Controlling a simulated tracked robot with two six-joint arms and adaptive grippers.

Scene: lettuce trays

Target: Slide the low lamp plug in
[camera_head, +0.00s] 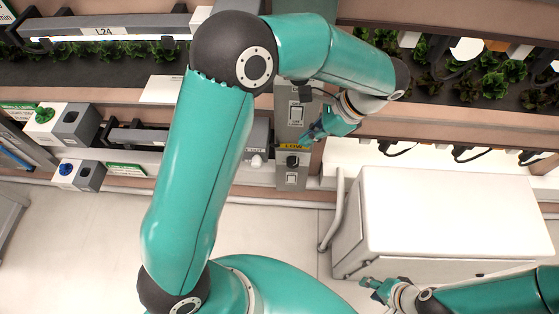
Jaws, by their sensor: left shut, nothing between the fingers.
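A grey upright panel holds a yellow label reading LOW (293,146). Just below the label is a small dark round piece (292,160), which looks like the low lamp plug at its socket. I cannot tell how far in it sits. My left gripper (306,137) is shut and empty, its fingertips just above and to the right of the label. I cannot tell whether they touch the panel. My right gripper (368,288) is low in the view, in front of the white cabinet, far from the panel. Its fingers are too small to read.
A rocker switch (297,113) is higher on the panel, and another fitting (291,178) is below. A white cabinet (440,212) stands at right, with a pale pipe (337,210) beside it. Grey boxes with green (44,114) and blue (66,168) knobs are at left. Lettuce trays run behind.

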